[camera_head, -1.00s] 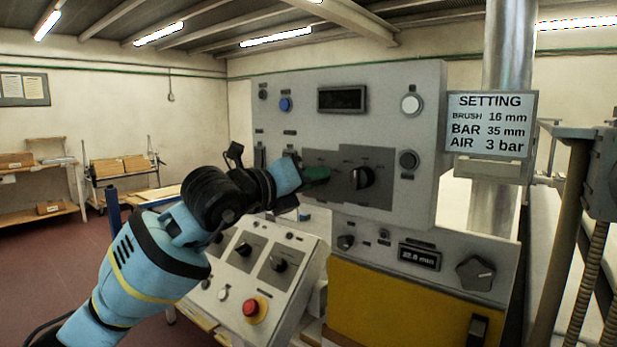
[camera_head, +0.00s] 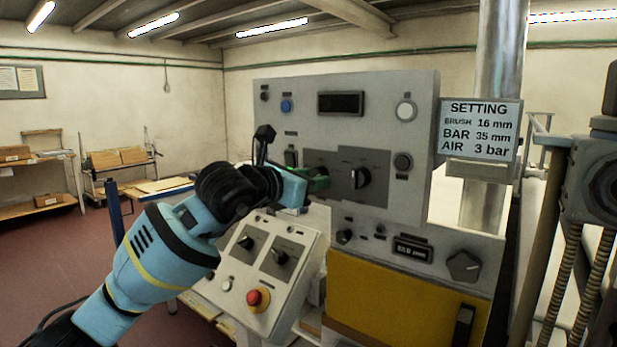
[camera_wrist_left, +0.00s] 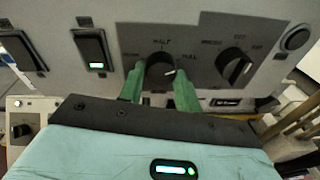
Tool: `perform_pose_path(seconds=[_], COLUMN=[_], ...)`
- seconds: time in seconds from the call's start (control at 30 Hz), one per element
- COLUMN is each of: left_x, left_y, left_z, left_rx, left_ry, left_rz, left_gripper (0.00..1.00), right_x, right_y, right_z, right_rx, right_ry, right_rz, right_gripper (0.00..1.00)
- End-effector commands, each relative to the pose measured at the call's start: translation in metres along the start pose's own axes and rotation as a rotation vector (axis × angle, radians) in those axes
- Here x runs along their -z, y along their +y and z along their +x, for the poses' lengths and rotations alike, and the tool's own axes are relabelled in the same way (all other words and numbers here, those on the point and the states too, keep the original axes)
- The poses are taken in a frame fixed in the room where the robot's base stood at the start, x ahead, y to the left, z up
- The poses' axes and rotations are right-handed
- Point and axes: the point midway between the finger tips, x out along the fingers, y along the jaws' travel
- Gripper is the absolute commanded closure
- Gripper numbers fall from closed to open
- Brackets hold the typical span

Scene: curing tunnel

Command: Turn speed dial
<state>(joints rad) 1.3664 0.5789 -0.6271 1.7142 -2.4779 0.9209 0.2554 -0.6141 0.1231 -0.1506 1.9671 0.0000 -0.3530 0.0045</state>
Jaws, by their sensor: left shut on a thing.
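In the left wrist view a round black dial (camera_wrist_left: 160,72) with a white pointer mark sits on a dark grey plate, with lettering that seems to read HALT and FULL around it. The green fingers of my left gripper (camera_wrist_left: 160,88) are shut on this dial, one on each side. The pointer mark points right. My right gripper is not in view.
A second black dial (camera_head: 361,177) sits close right of the gripped one. A sloped console (camera_head: 262,262) with dials and a red stop button (camera_head: 257,298) lies below my arm. A sign (camera_head: 478,127) reads BRUSH 16 mm, BAR 35 mm, AIR 3 bar.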

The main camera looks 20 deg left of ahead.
Motion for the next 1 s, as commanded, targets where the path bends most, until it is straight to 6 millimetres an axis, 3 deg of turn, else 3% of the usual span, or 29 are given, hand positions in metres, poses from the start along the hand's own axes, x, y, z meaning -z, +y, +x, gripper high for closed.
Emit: perform_pose_path(seconds=[0.7, 0.73, 0.9, 1.0], left_x=[-0.0002, -0.0002, -0.0002, -0.0001], left_y=[0.0001, 0.0001, 0.0001, 0.0001], left_z=[0.0000, 0.0000, 0.0000, 0.0000], left_rx=[-0.007, -0.007, -0.007, -0.007], left_ry=[0.003, 0.004, 0.004, 0.004], left_rz=[0.080, 0.080, 0.079, 0.078], left_gripper=[0.90, 0.66, 0.45, 0.45], right_x=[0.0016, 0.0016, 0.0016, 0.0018], right_y=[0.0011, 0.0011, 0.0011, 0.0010], right_z=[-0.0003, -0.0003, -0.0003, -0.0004], right_rx=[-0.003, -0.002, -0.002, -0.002], right_ry=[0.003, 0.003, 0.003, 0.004], right_rz=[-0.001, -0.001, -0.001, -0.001], right_gripper=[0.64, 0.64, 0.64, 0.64])
